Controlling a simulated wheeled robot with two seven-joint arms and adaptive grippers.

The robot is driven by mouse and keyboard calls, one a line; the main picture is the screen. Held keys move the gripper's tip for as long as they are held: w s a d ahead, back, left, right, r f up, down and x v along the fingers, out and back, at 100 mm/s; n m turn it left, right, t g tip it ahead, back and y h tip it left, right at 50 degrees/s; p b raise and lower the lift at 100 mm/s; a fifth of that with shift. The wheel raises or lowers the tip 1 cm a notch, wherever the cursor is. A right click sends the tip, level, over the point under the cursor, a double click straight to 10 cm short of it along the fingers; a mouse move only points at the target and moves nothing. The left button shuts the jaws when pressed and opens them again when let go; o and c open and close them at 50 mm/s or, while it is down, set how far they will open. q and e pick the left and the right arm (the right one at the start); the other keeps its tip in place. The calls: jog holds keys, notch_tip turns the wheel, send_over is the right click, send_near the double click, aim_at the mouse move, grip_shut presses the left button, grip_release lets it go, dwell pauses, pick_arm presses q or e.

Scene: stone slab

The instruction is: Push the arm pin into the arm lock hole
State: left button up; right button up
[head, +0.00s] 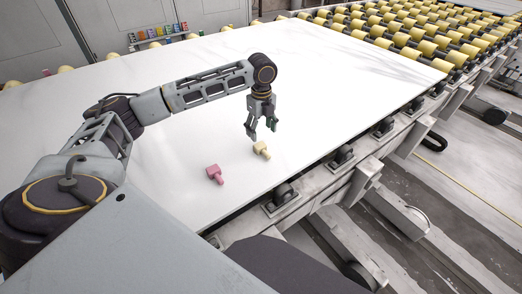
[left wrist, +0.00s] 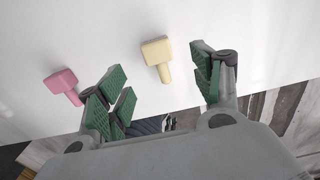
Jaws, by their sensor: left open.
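My left gripper (head: 262,130) is open and empty above the white slab, fingers pointing down. Just below it lies a cream block with a short peg (head: 261,149). In the left wrist view this cream piece (left wrist: 157,56) shows beyond and between the spread green-padded fingers (left wrist: 160,88), apart from them. A pink block with a similar peg (head: 214,173) lies to its left and nearer to me; it also shows in the left wrist view (left wrist: 62,84). Neither piece is marked as the arm pin, and I make out no arm lock hole. My right gripper is not in view.
The wide white slab (head: 335,75) is otherwise mostly clear. Its right edge runs close to the cream piece, along a roller frame (head: 345,156). Yellow rollers (head: 400,40) fill the far right. Small coloured items (head: 160,30) stand behind the slab's far left edge.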

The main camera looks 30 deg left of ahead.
aim_at(261, 146)
pick_arm(q)
notch_tip(261, 146, down, 2)
jog(key=shift+f, duration=0.8)
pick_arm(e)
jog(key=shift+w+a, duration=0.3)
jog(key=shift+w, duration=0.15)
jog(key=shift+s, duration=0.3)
pick_arm(q)
jog(key=shift+s+f, duration=0.1)
jog(key=shift+f, duration=0.45)
notch_tip(261, 146, down, 3)
jog(key=shift+s+r+b, duration=0.1)
jog(key=shift+s+b, duration=0.05)
jog(key=shift+b, duration=0.25)
jog(key=shift+f, duration=0.65)
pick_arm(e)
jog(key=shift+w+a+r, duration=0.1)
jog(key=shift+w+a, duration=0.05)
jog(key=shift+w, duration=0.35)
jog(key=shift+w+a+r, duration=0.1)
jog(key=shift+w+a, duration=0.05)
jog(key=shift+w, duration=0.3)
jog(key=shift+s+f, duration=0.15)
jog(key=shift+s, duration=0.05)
